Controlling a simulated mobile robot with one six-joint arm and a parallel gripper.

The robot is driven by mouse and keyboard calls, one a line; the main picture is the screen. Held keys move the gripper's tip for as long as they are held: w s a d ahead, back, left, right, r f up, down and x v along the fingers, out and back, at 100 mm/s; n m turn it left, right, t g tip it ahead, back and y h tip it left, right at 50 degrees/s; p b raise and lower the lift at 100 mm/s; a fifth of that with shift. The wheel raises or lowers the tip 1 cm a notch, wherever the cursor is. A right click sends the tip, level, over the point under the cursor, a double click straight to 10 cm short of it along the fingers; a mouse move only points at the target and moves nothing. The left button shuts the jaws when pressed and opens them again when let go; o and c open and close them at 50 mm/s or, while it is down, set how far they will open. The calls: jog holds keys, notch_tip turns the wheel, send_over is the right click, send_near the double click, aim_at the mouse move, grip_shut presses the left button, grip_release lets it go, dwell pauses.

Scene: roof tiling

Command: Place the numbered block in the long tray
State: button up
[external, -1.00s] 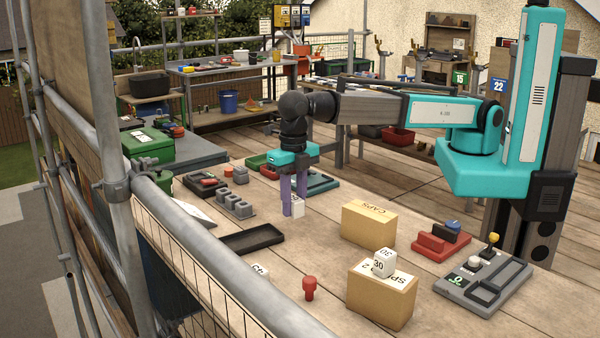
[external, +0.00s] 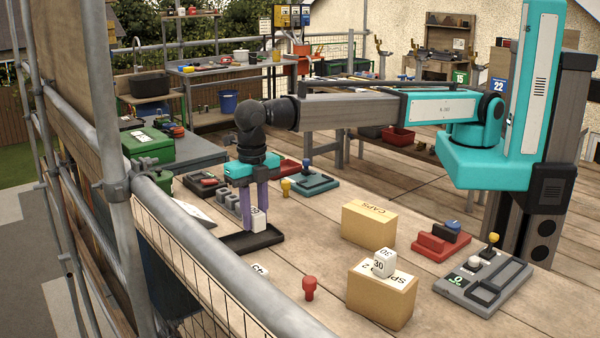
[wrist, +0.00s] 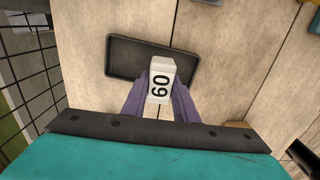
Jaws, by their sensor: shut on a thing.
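A white numbered block (external: 259,218) is held between the purple fingers of my gripper (external: 254,222). In the wrist view the block (wrist: 161,82) shows the marking "60" or "09", read sideways, with my gripper's fingers (wrist: 160,105) on both sides of it. The long black tray (external: 268,240) lies on the wooden table; it also shows in the wrist view (wrist: 120,58). The block is over the tray's near part in the wrist view. Whether it touches the tray floor I cannot tell.
A second white block (external: 384,263) marked "30" sits on a cardboard box (external: 375,300). Another white block (external: 260,272) is partly hidden behind the railing.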

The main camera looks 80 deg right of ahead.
aim_at(250, 243)
jog(key=shift+w+a+f, duration=0.1)
jog(key=shift+w+a, duration=0.45)
jog(key=shift+w, duration=0.2)
jog(key=shift+f, duration=0.1)
jog(key=shift+f+p, duration=0.85)
jog(key=shift+f, duration=0.8)
jog(key=shift+f, duration=0.1)
jog(key=o, duration=1.1)
jog(key=shift+c, duration=0.2)
jog(key=shift+r, duration=0.2)
notch_tip(250, 243, up, 12)
jog(key=b, duration=0.3)
jog(key=shift+d+f, duration=0.1)
jog(key=shift+f, duration=0.05)
